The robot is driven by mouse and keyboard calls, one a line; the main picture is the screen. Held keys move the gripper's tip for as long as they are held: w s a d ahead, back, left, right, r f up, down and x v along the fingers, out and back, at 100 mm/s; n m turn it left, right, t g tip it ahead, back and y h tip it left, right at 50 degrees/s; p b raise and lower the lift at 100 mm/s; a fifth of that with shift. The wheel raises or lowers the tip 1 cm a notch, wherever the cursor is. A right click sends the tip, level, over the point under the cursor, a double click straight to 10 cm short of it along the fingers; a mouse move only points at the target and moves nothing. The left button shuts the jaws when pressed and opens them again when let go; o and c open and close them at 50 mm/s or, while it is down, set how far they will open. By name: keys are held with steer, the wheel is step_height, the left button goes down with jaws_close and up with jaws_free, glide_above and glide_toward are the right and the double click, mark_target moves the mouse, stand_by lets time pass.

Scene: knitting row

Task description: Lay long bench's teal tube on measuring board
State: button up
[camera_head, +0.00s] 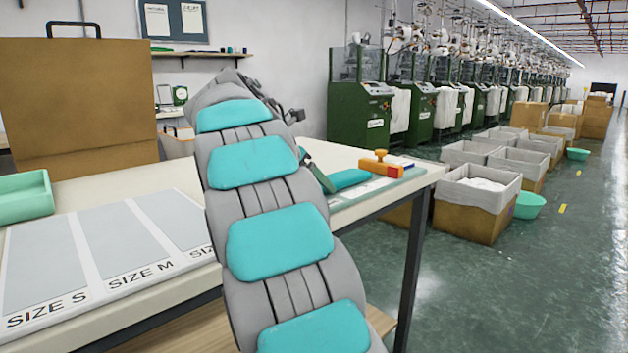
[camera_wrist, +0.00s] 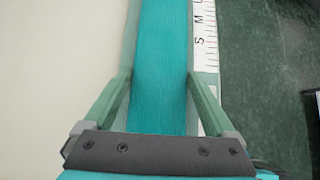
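The teal tube (camera_head: 348,179) lies lengthwise on the measuring board (camera_head: 402,179) at the right end of the long bench. In the wrist view the tube (camera_wrist: 160,60) runs straight away from me, beside the board's white scale (camera_wrist: 204,50) marked S, M and L. My gripper (camera_wrist: 161,76) has its two green fingers on either side of the tube, the tips against its long edges with no visible gap. The tube's near end is hidden under my gripper. In the head view my arm hides much of the gripper; a green finger shows at the tube's left end.
An orange and wooden block (camera_head: 381,163) stands on the bench beside the tube. A size chart (camera_head: 45,262) and a mint tray (camera_head: 25,197) lie on the left of the bench. Lined boxes (camera_head: 470,207) and a green basin (camera_head: 528,205) stand on the floor to the right.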

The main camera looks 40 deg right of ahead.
steer(key=shift+o, duration=0.5)
steer(key=shift+r, duration=0.1)
steer(key=p+v, duration=0.1)
steer(key=v, duration=1.1)
steer(key=shift+d, duration=0.1)
